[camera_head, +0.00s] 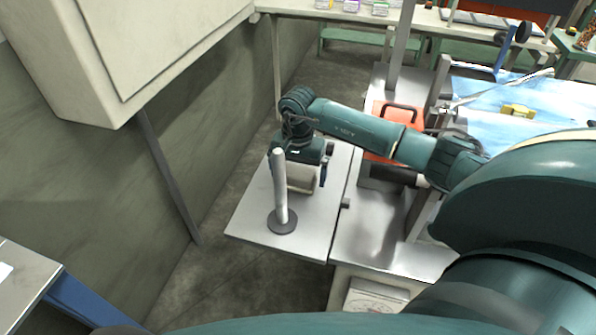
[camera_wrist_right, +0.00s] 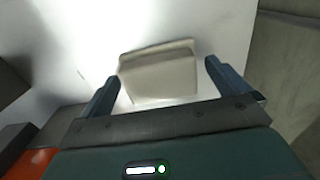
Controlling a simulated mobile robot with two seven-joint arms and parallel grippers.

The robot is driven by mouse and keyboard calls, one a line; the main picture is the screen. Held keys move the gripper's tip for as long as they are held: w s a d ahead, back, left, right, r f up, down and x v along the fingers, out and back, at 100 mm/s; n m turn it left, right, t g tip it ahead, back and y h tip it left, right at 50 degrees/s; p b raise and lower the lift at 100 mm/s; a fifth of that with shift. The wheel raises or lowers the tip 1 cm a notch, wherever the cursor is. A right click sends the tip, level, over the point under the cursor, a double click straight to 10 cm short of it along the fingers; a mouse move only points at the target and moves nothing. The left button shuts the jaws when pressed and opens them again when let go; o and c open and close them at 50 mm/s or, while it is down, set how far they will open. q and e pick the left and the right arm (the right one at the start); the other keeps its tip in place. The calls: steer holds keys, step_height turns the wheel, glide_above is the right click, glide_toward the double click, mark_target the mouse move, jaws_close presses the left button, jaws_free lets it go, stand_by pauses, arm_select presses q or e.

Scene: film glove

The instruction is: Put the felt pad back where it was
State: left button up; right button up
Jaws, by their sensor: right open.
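A beige, block-like pad (camera_wrist_right: 160,76) lies on a pale metal surface in the right wrist view; I take it for the felt pad. It also shows in the head view (camera_head: 304,178), partly hidden under my right gripper. My right gripper (camera_wrist_right: 163,74) is open, with one finger on each side of the pad. I cannot tell whether the fingers touch it. In the head view my right gripper (camera_head: 301,172) hangs over the small metal table (camera_head: 250,215). My left gripper is not in view.
A pale upright post (camera_head: 281,185) on a dark round base stands close in front of the right gripper. An orange toolbox-like item (camera_head: 385,125) and a metal cabinet top (camera_head: 375,245) are to the right. A beige wall box (camera_head: 150,40) overhangs the left. The table's front left is clear.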

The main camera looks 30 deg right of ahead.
mark_target(298, 171)
step_height(298, 171, up, 12)
steer(key=shift+r, duration=0.15)
stand_by(0.4)
stand_by(0.4)
